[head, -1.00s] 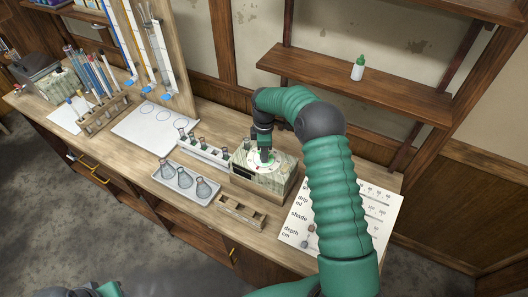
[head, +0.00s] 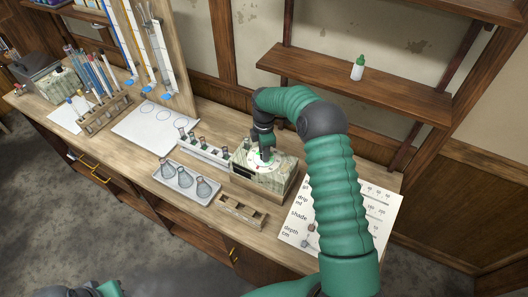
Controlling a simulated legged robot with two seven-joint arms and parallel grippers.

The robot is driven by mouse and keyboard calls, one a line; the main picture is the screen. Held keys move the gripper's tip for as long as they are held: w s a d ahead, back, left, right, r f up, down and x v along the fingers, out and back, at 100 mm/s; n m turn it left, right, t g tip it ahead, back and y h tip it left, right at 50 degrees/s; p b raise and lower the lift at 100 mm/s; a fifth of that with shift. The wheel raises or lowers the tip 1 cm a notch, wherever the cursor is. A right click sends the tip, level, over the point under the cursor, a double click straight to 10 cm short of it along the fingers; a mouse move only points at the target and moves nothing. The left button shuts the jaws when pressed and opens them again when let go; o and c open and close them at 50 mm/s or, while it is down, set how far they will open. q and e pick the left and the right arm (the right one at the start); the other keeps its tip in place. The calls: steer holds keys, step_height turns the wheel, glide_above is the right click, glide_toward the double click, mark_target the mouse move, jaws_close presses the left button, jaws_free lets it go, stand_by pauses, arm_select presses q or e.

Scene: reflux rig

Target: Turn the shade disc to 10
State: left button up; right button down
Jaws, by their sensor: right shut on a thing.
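The shade disc (head: 256,166) is a pale round dial with coloured marks on top of a box-shaped device (head: 265,184) on the bench. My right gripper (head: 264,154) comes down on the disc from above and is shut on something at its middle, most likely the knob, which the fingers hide. The numbers on the disc are too small to read. A white sheet (head: 369,218) with scales, one labelled "shade", lies to the right of the device. My left gripper does not show; only a bit of my left arm is at the bottom edge.
A tray with several flasks (head: 188,190) and a rack of small vials (head: 203,151) stand left of the device. An empty wooden rack (head: 241,212) is in front of it. A wooden shelf (head: 400,101) with a green-capped bottle (head: 358,68) is behind my right arm.

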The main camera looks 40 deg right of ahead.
steer(key=c, duration=1.5)
jaws_free()
steer(key=shift+w+d+r, duration=0.1)
steer(key=shift+w+r, duration=0.1)
steer(key=o, duration=0.4)
steer(key=shift+f, duration=0.15)
steer(key=shift+r, duration=0.3)
step_height(320, 180, up, 16)
steer(key=b, duration=0.3)
